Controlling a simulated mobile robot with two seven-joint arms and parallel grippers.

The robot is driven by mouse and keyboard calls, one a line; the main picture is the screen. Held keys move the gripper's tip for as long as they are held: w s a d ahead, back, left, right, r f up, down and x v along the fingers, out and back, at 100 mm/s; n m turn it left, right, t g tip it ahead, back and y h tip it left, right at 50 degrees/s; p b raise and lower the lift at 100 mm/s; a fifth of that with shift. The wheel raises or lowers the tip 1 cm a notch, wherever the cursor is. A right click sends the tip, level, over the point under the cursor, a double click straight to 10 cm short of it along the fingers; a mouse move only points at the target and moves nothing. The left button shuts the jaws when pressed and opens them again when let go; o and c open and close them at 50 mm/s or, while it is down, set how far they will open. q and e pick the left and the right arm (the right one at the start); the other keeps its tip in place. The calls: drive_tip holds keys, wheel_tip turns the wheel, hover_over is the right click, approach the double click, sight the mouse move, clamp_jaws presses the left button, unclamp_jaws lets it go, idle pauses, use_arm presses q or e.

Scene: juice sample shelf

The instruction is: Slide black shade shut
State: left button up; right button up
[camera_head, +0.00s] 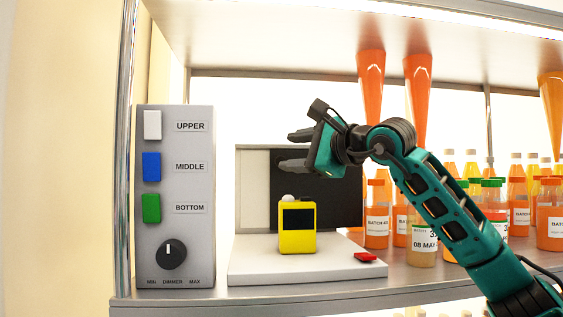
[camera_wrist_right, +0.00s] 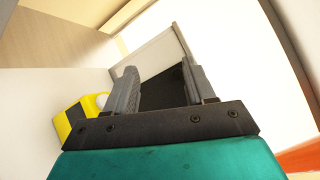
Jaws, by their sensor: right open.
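The black shade (camera_head: 335,205) stands upright in a pale frame at the back of the white stand, covering its middle and right. A pale strip (camera_head: 255,190) shows uncovered at its left. In the right wrist view the shade (camera_wrist_right: 165,92) shows between my fingers, with a pale panel beyond it. My right gripper (camera_head: 289,150) is open and empty, in front of the shade's upper left part in the head view. The gripper and forearm hide part of the shade. I cannot tell whether a finger touches it. My left gripper is not in view.
A yellow device (camera_head: 297,238) stands on the white base (camera_head: 255,268), below my gripper. A red piece (camera_head: 366,257) lies at the base's right. A grey switch panel (camera_head: 175,255) stands left. Juice bottles (camera_head: 376,225) crowd the right, below orange funnels (camera_head: 371,80).

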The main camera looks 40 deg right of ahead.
drive_tip(key=d+f+n+h, duration=0.1)
drive_tip(key=d+n+h, duration=0.1)
drive_tip(key=d+h, duration=0.25)
use_arm(q)
drive_tip(key=p, duration=0.1)
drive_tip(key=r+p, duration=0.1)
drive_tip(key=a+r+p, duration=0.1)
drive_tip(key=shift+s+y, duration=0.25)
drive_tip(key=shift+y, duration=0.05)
use_arm(e)
drive_tip(key=w+d, duration=0.2)
drive_tip(key=w, duration=1)
drive_tip(key=shift+w+d+f, duration=0.2)
drive_tip(key=shift+c, duration=0.2)
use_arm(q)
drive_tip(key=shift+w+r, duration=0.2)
use_arm(e)
clamp_jaws()
